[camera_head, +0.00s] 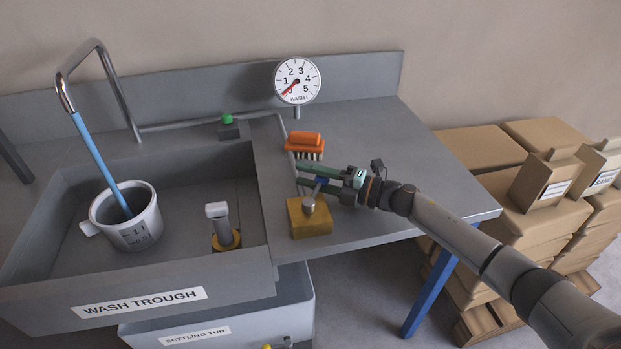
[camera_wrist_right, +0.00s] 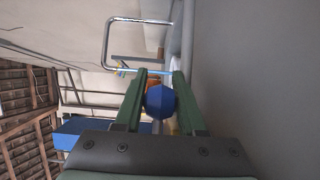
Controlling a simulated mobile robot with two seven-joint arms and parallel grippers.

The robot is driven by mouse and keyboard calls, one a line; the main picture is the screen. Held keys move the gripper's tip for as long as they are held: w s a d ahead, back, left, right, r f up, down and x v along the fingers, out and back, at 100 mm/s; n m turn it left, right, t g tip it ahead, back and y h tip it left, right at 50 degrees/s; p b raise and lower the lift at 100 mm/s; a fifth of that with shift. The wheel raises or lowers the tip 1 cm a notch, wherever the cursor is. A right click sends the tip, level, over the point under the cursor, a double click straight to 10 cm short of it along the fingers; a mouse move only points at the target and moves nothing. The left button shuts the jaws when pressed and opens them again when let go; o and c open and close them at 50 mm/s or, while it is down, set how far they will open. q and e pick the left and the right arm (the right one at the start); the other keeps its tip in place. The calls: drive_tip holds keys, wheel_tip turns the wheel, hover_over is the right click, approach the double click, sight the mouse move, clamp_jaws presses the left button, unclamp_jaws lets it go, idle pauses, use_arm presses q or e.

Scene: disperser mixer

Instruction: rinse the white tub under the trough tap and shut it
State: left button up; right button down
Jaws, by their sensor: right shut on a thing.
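The white tub (camera_head: 140,235) stands in the wash trough (camera_head: 60,262), with a handle on its left and a printed label. A blue water stream (camera_head: 95,155) runs from the bent tap spout (camera_head: 66,95) into it. My right gripper (camera_head: 312,180) is shut on a blue knob (camera_wrist_right: 160,100), which shows as a ball between the fingers in the right wrist view. The knob (camera_head: 321,182) is just above a yellow block (camera_head: 310,222) with a metal stem, and appears to be on that valve's lever. My left gripper is not in view.
An orange brush (camera_head: 305,142) stands behind my right gripper. A round gauge (camera_head: 297,81) has its red needle near 0. A green button (camera_head: 227,119) is on the trough's back edge. Cardboard boxes (camera_head: 480,150) are stacked at right.

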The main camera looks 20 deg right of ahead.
drive_tip(key=c, duration=0.5)
unclamp_jaws()
drive_tip(key=v, duration=1.2)
drive_tip(key=shift+s+d, duration=0.15)
drive_tip(key=shift+s, duration=0.05)
